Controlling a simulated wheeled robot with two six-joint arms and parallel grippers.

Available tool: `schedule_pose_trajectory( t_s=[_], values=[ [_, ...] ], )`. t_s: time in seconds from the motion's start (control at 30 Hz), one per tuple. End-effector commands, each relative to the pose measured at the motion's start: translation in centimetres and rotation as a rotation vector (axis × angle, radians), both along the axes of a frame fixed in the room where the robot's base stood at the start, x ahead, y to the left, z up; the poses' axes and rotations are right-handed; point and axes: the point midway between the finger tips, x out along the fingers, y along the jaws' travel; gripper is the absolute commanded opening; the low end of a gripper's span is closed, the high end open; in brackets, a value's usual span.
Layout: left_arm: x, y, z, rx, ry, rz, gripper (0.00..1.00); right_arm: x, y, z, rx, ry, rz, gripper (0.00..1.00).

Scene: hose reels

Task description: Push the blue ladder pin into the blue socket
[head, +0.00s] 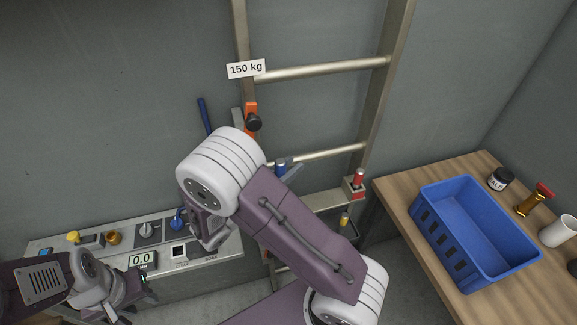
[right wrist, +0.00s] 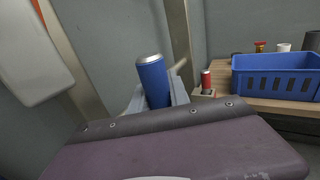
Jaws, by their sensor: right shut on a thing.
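The blue ladder pin (right wrist: 152,82) is a blue cylinder with a silver top, upright and slightly tilted in the right wrist view. My right gripper (right wrist: 156,100) is shut on it, with pale grey fingers on both sides. In the head view the pin (head: 281,169) shows as a small blue patch beside the ladder's left rail, partly behind my right arm. I cannot make out the blue socket; the pin's lower end is hidden in both views. My left gripper (head: 142,286) is at the lower left, near the control panel; its jaw opening is unclear.
A red pin (head: 358,178) stands in a holder by the right rail of the ladder (head: 375,85). A yellow pin (head: 344,218) is below it. An orange part with a black knob (head: 254,122) is on the left rail. A blue crate (head: 425,237) is on the wooden table (head: 400,192).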

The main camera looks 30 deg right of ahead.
Motion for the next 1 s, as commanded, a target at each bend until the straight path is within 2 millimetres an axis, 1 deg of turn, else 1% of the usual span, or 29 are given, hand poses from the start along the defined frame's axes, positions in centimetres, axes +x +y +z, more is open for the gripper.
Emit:
schedule_pose_trajectory(
  t_s=[0.1,0.5,0.6,0.7,1.0],
  values=[
    [0.0,0.0,0.5,0.0,-0.001,0.0,0.36,0.0,0.0,0.1,-0.001,0.0,0.0,0.0],
    [0.0,0.0,-3.1,0.0,0.0,0.0,0.36,0.0,0.0,-4.7,-0.001,0.001,0.0,0.0],
    [0.0,0.0,-3.6,0.0,0.0,0.0,0.36,0.0,0.0,-5.5,-0.001,0.0,0.0,0.0],
    [0.0,0.0,-3.8,0.0,-0.001,0.0,0.36,0.0,0.0,-5.8,-0.001,0.0,0.0,0.0],
    [0.0,0.0,-3.7,0.0,-0.001,0.0,0.36,0.0,0.0,-5.8,-0.001,0.0,0.0,0.0]
  ],
)
